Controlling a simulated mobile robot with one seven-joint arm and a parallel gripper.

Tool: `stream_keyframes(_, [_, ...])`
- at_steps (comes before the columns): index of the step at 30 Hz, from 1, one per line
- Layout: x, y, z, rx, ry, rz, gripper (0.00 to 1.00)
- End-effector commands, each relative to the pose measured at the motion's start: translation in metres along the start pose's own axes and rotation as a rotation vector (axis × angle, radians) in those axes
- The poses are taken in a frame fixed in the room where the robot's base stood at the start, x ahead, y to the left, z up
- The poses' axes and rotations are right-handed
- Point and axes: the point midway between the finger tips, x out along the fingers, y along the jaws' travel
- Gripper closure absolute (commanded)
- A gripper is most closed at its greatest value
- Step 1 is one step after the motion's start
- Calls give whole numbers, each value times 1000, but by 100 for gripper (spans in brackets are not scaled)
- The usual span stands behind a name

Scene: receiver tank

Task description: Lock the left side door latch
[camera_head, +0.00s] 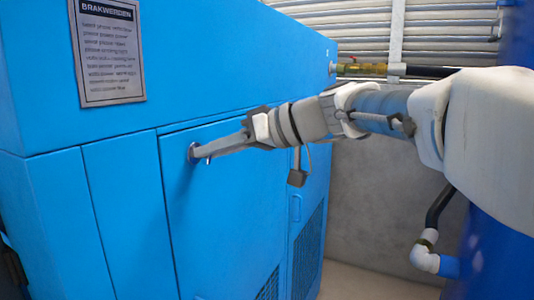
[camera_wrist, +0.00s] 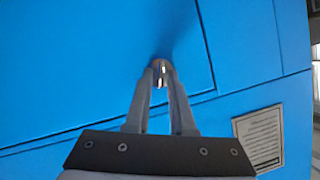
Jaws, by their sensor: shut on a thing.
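The blue cabinet has a side door (camera_head: 225,225) with a thin seam around it; the door also fills the upper part of the wrist view (camera_wrist: 90,60). A small round metallic latch (camera_wrist: 161,67) sits near the door's corner, and its edge shows in the head view (camera_head: 193,153). My gripper (camera_head: 200,152) reaches in from the right with its fingertips at the latch. In the wrist view my gripper (camera_wrist: 160,78) has its two fingers closed on the latch, one on each side. The fingertips hide part of the latch, so its exact turn is hard to tell.
A grey sign (camera_head: 107,50) is fixed to the cabinet above left of the door. A second, narrow panel with a vent grille (camera_head: 308,250) lies to the right. A pipe with a brass valve (camera_head: 366,70) runs behind my arm. A blue tank (camera_head: 500,250) stands at right.

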Motion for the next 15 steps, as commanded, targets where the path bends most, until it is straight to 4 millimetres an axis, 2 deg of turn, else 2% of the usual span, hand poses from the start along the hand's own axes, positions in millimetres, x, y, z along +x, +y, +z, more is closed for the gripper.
stream_keyframes(15, [1,6,2,459,0,-189,100])
